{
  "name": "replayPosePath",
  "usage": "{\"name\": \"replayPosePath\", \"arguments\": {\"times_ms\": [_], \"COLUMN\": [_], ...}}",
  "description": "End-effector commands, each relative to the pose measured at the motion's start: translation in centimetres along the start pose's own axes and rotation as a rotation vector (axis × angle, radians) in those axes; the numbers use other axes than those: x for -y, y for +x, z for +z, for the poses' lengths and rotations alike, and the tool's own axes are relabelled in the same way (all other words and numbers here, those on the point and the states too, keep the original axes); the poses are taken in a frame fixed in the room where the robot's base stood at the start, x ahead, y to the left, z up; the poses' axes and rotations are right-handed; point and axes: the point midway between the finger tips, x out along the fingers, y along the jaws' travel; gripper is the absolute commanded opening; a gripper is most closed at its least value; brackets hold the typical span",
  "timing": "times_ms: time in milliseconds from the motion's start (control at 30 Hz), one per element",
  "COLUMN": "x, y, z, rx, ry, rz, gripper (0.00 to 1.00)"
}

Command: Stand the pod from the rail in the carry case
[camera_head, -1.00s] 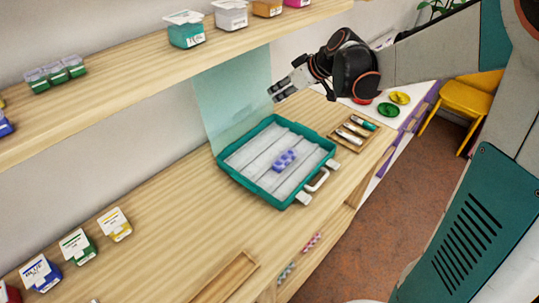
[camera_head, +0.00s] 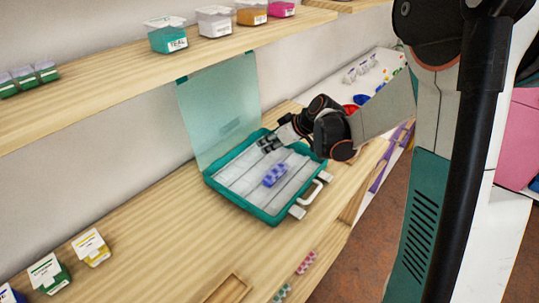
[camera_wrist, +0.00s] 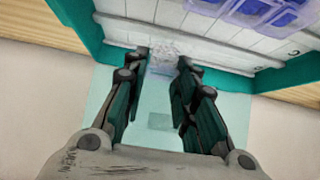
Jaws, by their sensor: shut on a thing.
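The carry case (camera_head: 232,198) is a teal open case with a white lined inside divided into strips and a clear teal lid standing up behind it. A purple pod (camera_head: 275,175) lies inside, and also shows at the top right in the wrist view (camera_wrist: 262,10). My gripper (camera_head: 266,146) is over the case's back part, near the lid. In the wrist view my gripper (camera_wrist: 163,62) is shut on a pale, see-through pod (camera_wrist: 161,60) held between the fingertips. I cannot tell whether this pod touches the case floor.
A wooden shelf (camera_head: 120,82) with several coloured tubs runs above the bench. More tubs (camera_head: 91,247) stand at the lower left. A wooden tray (camera_head: 227,289) lies at the front edge. The bench between the tubs and the case is clear.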

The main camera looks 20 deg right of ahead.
Motion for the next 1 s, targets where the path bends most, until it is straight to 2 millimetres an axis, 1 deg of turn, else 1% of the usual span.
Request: {"name": "replayPosePath", "arguments": {"times_ms": [300,667,700,767,800,1000], "x": [0.0,0.0,0.0,0.0,0.0,0.0], "y": [2.9,3.1,3.1,3.0,3.0,3.0], "z": [2.9,3.1,3.1,3.0,3.0,3.0], "rx": [0.000,0.000,0.000,0.000,0.000,0.000], "ry": [0.000,0.000,0.000,0.000,0.000,0.000], "rz": [0.000,0.000,0.000,0.000,0.000,0.000], "gripper": [0.09,0.09,0.30,0.44,0.46,0.46]}}
